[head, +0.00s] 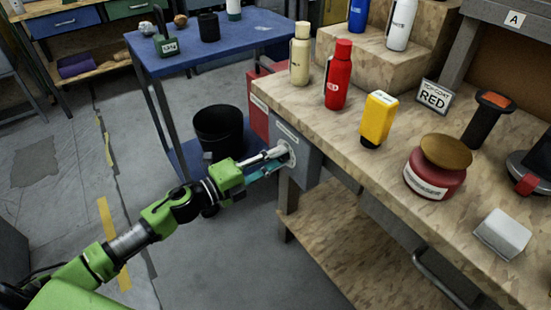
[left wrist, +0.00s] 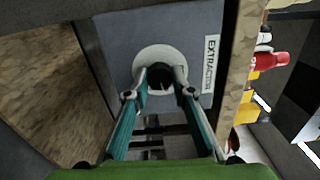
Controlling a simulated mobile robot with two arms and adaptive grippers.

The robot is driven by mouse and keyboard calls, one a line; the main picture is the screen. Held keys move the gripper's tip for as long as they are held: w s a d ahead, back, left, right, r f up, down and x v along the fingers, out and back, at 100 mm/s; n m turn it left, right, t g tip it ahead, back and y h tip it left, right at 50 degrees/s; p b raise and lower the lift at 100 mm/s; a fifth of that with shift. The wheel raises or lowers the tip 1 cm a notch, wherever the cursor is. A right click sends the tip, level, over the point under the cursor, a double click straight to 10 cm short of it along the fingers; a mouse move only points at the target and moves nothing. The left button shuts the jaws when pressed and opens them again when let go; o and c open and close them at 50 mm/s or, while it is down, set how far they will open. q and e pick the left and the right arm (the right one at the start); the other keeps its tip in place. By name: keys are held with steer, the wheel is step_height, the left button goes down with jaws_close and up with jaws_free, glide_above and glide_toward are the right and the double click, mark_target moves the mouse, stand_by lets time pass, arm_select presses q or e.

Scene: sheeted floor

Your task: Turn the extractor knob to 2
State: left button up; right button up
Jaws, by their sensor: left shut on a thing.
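The extractor box (head: 307,160) is a grey box fixed under the front left corner of the wooden workbench, with a pale round dial on its face. In the left wrist view the dial (left wrist: 143,62) is white, and a label reading EXTRACTOR (left wrist: 211,65) is beside it. A dark knob (left wrist: 160,74) shows at the dial's middle. My left gripper (head: 283,154) reaches the dial from the left. In the left wrist view its fingertips (left wrist: 160,77) are shut on the knob. The dial's numbers and the knob's pointer cannot be made out. My right gripper is not in view.
The workbench (head: 300,102) carries several bottles, a yellow container (head: 378,119), a red jar (head: 434,178) and a TOP-COAT RED sign (head: 434,97). A black bin (head: 219,131) stands behind my left gripper near the blue table (head: 215,48). The floor to the left is mostly clear.

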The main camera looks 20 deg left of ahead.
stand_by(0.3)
arm_select(q)
steer(key=o, duration=1.1)
steer(key=shift+o, duration=0.2)
steer(key=shift+s, duration=0.1)
steer(key=v, duration=1.2)
steer(key=shift+f, duration=0.1)
